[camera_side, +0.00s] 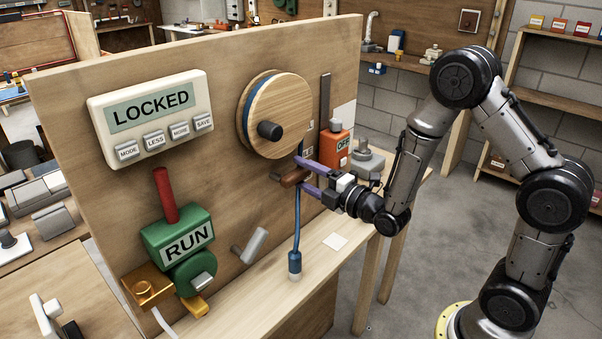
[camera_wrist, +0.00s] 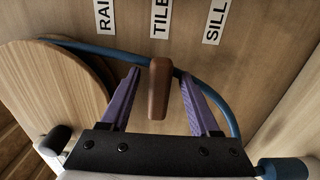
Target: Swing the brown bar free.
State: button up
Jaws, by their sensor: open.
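The brown bar (camera_side: 295,177) is a short rounded handle on the upright wooden board, below the round wooden disc (camera_side: 277,112). In the wrist view the brown bar (camera_wrist: 159,90) points toward the camera, between my two purple fingers. My gripper (camera_side: 303,174) is open around the bar, one finger on each side; it also shows in the wrist view (camera_wrist: 159,74). A gap shows on both sides of the bar there. A blue cord (camera_side: 297,222) passes by the bar and hangs down to a blue plug-like end (camera_side: 295,263). How the bar is fixed is hidden.
Left on the board are a panel reading LOCKED (camera_side: 150,108) and a green unit reading RUN (camera_side: 178,238). An orange box reading OFF (camera_side: 336,147) is close to my gripper. A grey lever (camera_side: 252,245) sits lower left of the cord. Wall labels (camera_wrist: 161,15) show above the bar.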

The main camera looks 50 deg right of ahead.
jog(key=shift+w, duration=0.55)
grip_shut()
dwell(1.1)
